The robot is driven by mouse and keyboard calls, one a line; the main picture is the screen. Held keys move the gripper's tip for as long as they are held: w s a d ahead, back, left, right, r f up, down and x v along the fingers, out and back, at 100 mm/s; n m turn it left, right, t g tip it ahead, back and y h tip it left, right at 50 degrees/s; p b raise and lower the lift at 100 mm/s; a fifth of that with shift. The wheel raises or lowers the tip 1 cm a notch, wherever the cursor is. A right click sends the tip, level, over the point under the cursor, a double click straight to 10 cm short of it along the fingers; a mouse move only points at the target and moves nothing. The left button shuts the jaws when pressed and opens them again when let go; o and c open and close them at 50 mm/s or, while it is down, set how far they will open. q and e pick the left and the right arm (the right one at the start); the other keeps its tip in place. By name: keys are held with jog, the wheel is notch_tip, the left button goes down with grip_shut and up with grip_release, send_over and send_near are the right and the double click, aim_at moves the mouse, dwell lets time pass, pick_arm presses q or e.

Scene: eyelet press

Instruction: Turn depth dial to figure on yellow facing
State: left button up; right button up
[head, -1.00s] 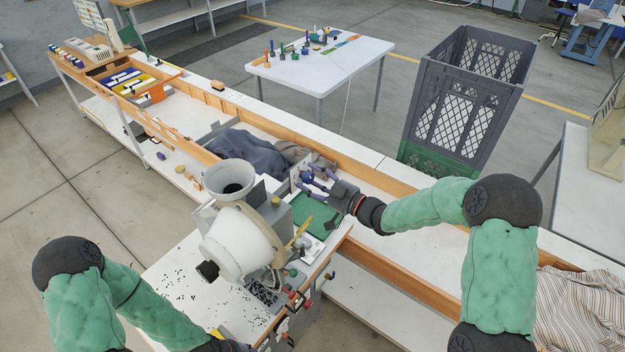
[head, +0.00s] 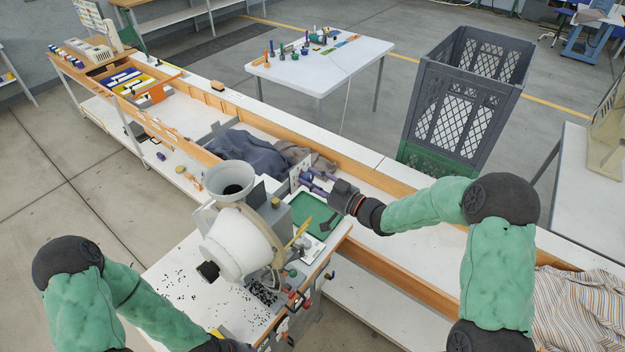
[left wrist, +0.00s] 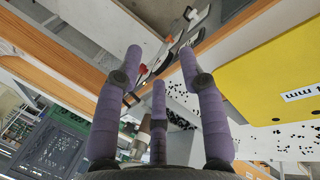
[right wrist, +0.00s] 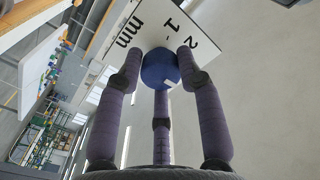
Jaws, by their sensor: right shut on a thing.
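The blue depth dial (right wrist: 160,68) shows in the right wrist view, in front of a white scale plate (right wrist: 180,25) marked with "mm", "1" and "2". My right gripper (right wrist: 160,75) is shut on the dial with its purple fingers around it. In the head view my right gripper (head: 315,185) reaches the press (head: 240,235) from the right. A yellow facing (left wrist: 280,75) with a white label ending in "mm" is at the right of the left wrist view. My left gripper (left wrist: 162,75) has its fingers apart with nothing between them, and is mostly hidden at the bottom of the head view.
A green tray (head: 312,213) lies beside the press near my right gripper. Small black eyelets are scattered on the white press table (head: 165,275). Dark cloth (head: 250,152) lies in the trough behind. A tall grey crate (head: 465,95) stands at the back right.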

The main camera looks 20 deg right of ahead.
jog(key=m, duration=0.2)
jog(key=m+p, duration=0.1)
jog(key=m, duration=0.2)
jog(key=shift+s+a+f+p, duration=0.1)
jog(key=shift+a+f+p, duration=0.1)
jog(key=shift+p, duration=0.1)
jog(key=shift+f+m, duration=0.1)
jog(key=shift+m, duration=0.2)
jog(key=o, duration=1)
jog(key=shift+o, duration=0.7)
jog(key=shift+d+r, duration=0.1)
jog(key=shift+r, duration=0.1)
jog(key=shift+s+d, duration=0.25)
jog(key=shift+d, duration=0.1)
jog(key=v, duration=1.1)
jog(key=shift+s, duration=0.1)
